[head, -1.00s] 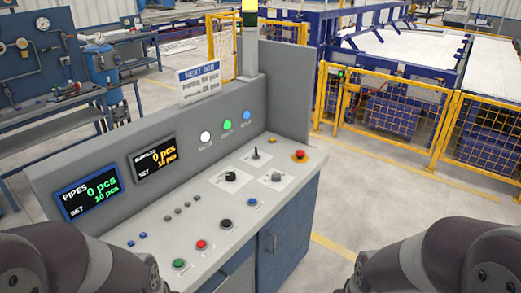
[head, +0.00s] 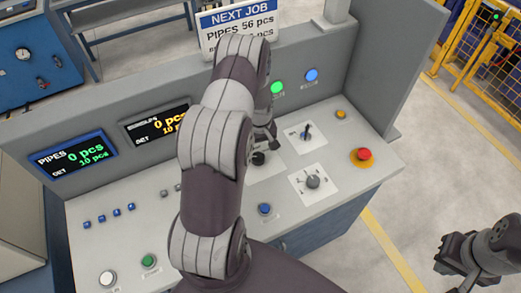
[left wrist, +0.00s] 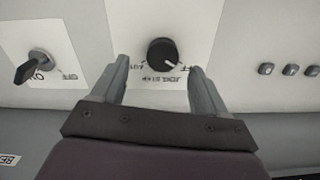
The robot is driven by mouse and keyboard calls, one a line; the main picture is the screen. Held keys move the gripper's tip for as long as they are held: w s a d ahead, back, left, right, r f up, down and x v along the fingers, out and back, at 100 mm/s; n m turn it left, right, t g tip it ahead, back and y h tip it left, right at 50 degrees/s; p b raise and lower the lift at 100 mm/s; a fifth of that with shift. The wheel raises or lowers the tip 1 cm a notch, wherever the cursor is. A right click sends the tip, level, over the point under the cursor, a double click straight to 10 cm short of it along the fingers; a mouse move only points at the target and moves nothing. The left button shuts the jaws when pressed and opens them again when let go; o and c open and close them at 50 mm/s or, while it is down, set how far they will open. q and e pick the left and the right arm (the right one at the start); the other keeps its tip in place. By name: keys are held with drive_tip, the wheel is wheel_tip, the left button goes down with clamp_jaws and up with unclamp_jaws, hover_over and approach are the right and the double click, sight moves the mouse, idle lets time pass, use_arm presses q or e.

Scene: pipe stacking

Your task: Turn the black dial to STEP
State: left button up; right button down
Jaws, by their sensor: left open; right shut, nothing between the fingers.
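The black dial (head: 258,158) is on the sloped console panel in the head view, partly hidden by my left arm. In the left wrist view the dial (left wrist: 162,54) sits on a white label, with its white mark pointing to the lower right, toward lettering that seems to read OFF. JOG and STEP lettering shows below the dial, upside down and small. My left gripper (left wrist: 158,68) is open, its fingers on either side of the dial in the picture; contact cannot be told. My right gripper (head: 452,262) is shut and empty, off to the right of the console.
A key-like switch (left wrist: 38,66) is beside the dial. A grey selector (head: 312,181), a blue button (head: 264,209) and a red emergency button (head: 363,155) stand nearby on the panel. The NEXT JOB sign (head: 238,25) rises behind my left arm.

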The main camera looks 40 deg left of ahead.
sight(258, 157)
use_arm(q)
drive_tip(key=f, duration=0.2)
drive_tip(key=f+p, duration=0.1)
drive_tip(key=f, duration=0.1)
drive_tip(key=shift+s+a+f, duration=0.1)
drive_tip(key=shift+s+a, duration=0.2)
drive_tip(key=shift+a, duration=0.05)
drive_tip(key=shift+w+f, duration=0.15)
drive_tip(key=shift+f, duration=0.15)
drive_tip(key=shift+w+d+f, duration=0.15)
drive_tip(key=shift+w+d, duration=0.05)
drive_tip(key=shift+s, duration=0.2)
drive_tip(key=shift+c, duration=1)
drive_tip(key=shift+a, duration=0.1)
drive_tip(key=c, duration=0.9)
drive_tip(key=shift+o, duration=0.2)
use_arm(e)
drive_tip(key=shift+s+a+r, duration=0.1)
drive_tip(key=shift+s+r, duration=0.05)
drive_tip(key=shift+r, duration=0.3)
drive_tip(key=shift+s+a+r, duration=0.1)
drive_tip(key=shift+r, duration=0.3)
